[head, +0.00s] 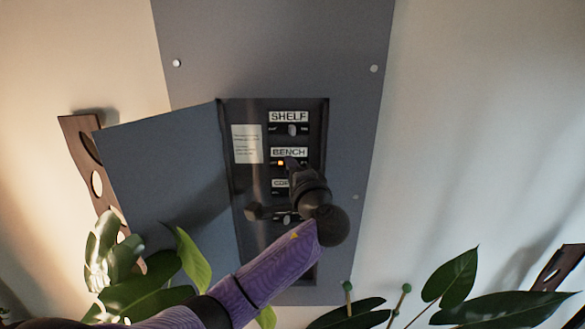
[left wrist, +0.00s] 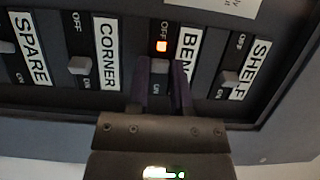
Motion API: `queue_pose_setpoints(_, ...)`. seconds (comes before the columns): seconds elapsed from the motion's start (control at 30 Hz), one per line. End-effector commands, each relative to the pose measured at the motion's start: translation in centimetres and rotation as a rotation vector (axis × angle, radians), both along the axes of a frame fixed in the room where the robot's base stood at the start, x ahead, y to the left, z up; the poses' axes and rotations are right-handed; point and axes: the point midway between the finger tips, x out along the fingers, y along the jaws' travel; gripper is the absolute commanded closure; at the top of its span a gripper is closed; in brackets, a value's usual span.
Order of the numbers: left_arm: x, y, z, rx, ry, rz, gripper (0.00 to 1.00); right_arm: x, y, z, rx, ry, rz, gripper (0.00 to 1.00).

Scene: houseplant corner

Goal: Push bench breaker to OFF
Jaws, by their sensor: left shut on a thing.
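The bench breaker is in the row labelled BENCH (head: 289,152) on the dark panel. Its small orange light (head: 281,163) is lit. In the left wrist view the light (left wrist: 162,46) shows just below the OFF mark, and the ON mark is at the other end of the slot. My left gripper (head: 292,164) is at this row. In the left wrist view its two dark fingers (left wrist: 162,75) stand on either side of the bench lever, shut on it. The fingers hide much of the lever, so its exact position is hard to tell.
The shelf breaker (head: 291,129) and the corner breaker (left wrist: 79,66) flank the bench one, their levers nearer ON. The spare breaker (left wrist: 8,47) is beyond. The grey panel door (head: 170,180) hangs open at left. Leafy plants (head: 455,285) stand below.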

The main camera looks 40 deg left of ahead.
Motion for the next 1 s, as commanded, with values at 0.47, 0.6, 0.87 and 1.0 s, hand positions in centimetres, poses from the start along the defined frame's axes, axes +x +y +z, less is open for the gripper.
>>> queue_pose_setpoints(0.47,-0.9,1.0,-0.1,-0.002,0.003,-0.407,1.00,-0.1,0.0,2.3,-0.001,0.001,0.000,0.77)
queue_pose_setpoints(0.6,-0.9,1.0,-0.1,-0.002,0.003,-0.406,1.00,0.0,0.0,2.3,-0.001,0.001,-0.001,0.77)
queue_pose_setpoints(0.87,-0.9,1.0,-0.1,-0.001,0.003,-0.404,0.38,0.0,0.0,2.3,0.000,0.000,-0.001,0.77)
queue_pose_setpoints(1.0,-0.9,1.0,0.0,0.000,0.002,-0.403,0.38,0.0,0.0,2.3,0.000,0.000,-0.001,0.77)
